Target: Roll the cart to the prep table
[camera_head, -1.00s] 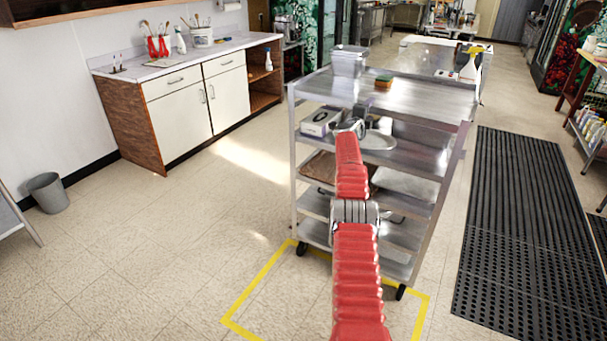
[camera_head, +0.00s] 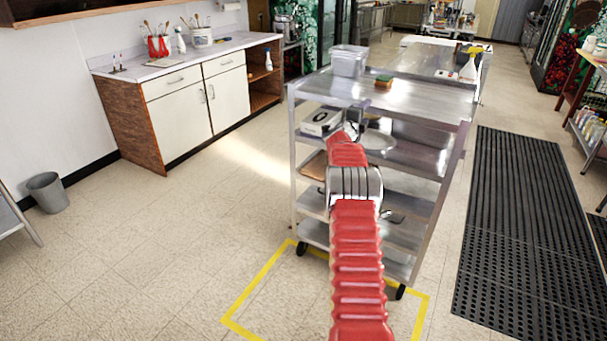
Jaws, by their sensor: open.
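The cart (camera_head: 445,98) is a grey metal one with several shelves and dark casters. It stands upright in front of me, with its near end at a yellow floor outline. My gripper (camera_head: 354,114) is open, small in view at the far end of my red arm, around the cart's near edge just below the top shelf. I cannot tell whether it touches the cart. My arm hides part of the middle shelves. A long table (camera_head: 425,58) with a light top, which looks like the prep table, stands just behind the cart, partly hidden by it.
A clear plastic container (camera_head: 349,62) and a sponge (camera_head: 383,82) sit on the cart's top. A black rubber mat (camera_head: 525,220) lies to the right. A white cabinet (camera_head: 178,108) and a grey bin (camera_head: 47,193) stand left. Floor between cabinet and cart is clear.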

